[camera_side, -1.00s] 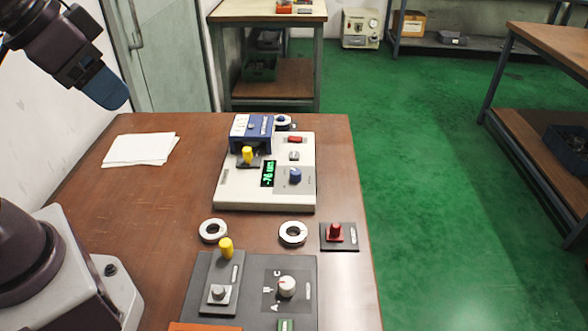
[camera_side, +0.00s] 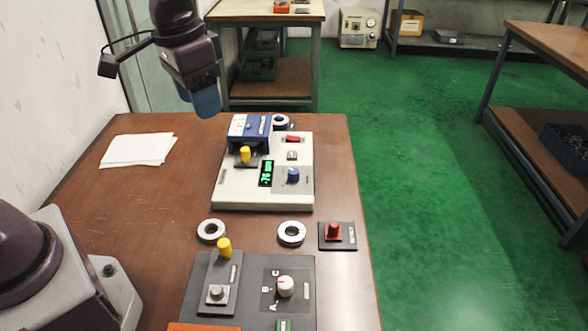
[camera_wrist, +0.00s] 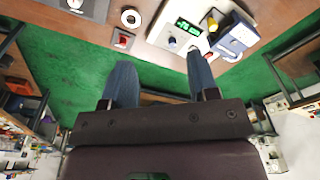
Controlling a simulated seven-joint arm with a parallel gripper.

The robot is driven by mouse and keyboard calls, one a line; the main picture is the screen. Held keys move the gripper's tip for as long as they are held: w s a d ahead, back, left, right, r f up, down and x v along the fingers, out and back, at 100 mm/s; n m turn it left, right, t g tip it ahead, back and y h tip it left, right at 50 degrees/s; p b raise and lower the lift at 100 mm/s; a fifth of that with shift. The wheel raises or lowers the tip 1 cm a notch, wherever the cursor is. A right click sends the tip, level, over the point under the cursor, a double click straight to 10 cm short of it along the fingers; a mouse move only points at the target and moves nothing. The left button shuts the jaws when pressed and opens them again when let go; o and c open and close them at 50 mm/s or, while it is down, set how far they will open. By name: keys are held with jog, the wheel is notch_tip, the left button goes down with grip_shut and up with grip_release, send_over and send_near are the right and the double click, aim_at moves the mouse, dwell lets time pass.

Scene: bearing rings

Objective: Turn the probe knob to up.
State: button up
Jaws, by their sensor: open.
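A blue knob (camera_side: 293,175) sits on the white gauge box (camera_side: 240,198), right of its green lit display (camera_side: 266,173); it also shows in the wrist view (camera_wrist: 172,42). A white knob (camera_side: 285,286) stands on the dark front panel (camera_side: 262,312), with small letter marks around it. I cannot read either knob's label, so I cannot tell which is the probe knob. My gripper (camera_side: 206,102) is in the air beyond and left of the gauge box, touching nothing. In the wrist view its blue fingers (camera_wrist: 161,82) are apart and empty.
A blue block with a yellow lever (camera_side: 245,155) stands on the gauge box's left part. Metal rings (camera_side: 291,233) (camera_side: 211,231) and a red knob (camera_side: 333,232) lie in front. Another yellow lever (camera_side: 224,247) rises from the front panel. The table's left side is mostly clear, with papers (camera_side: 138,150).

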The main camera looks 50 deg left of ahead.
aim_at(294, 171)
jog(key=shift+w+d+f+m+g, duration=0.25)
jog(key=shift+w+f+m, duration=1.15)
jog(key=shift+w+f, duration=2.65)
jog(key=shift+w+d+f+m+g, duration=0.25)
jog(key=shift+w+f+m, duration=1.75)
jog(key=shift+w, duration=3.4)
jog(key=shift+n, duration=0.6)
jog(key=f, duration=1.3)
jog(key=shift+w+a+f, duration=0.15)
jog(key=shift+a+f, duration=0.05)
jog(key=c, duration=0.9)
